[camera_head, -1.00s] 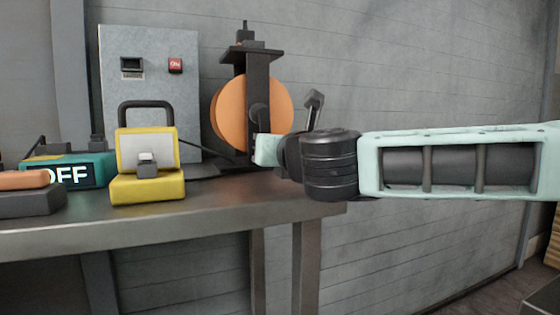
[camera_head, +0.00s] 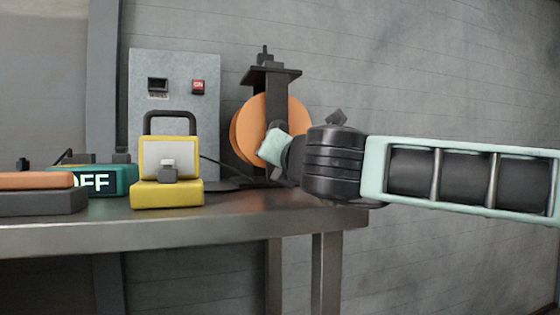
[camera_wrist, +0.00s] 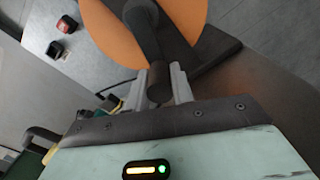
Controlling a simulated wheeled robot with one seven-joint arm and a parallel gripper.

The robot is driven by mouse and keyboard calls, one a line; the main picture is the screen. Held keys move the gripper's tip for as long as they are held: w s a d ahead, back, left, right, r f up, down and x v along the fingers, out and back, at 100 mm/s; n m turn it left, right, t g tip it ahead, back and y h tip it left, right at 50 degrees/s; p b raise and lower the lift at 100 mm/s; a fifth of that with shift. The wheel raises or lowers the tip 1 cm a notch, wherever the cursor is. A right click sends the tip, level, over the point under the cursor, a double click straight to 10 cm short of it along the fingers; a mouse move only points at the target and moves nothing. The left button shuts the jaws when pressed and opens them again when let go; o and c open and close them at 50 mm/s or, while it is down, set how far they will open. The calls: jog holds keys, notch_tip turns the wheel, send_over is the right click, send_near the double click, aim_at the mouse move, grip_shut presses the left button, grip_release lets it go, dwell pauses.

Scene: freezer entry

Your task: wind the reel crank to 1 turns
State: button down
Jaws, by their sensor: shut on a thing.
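The reel is an orange disc (camera_head: 289,112) on a black stand (camera_head: 268,76) at the right end of the metal table. In the wrist view the orange disc (camera_wrist: 196,18) fills the top, with the dark crank arm (camera_wrist: 143,30) running down from its hub to a crank handle (camera_wrist: 158,84). My gripper (camera_wrist: 159,85) is shut on the crank handle, one light grey finger on each side. In the head view my gripper's pale green body hides the crank handle and the lower middle of the reel.
A yellow lamp-like box (camera_head: 166,193) stands left of the reel. A teal box reading OFF (camera_head: 97,181) and an orange-and-dark block (camera_head: 40,200) lie further left. A grey panel (camera_head: 150,120) with a red switch (camera_head: 198,87) stands behind. A grey wall backs the table (camera_head: 240,217).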

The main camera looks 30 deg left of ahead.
jog(key=c, duration=1.2)
grip_release()
jog(key=p+v, duration=0.1)
jog(key=v, duration=1.6)
jog(key=shift+s, duration=0.2)
jog(key=shift+d, duration=0.1)
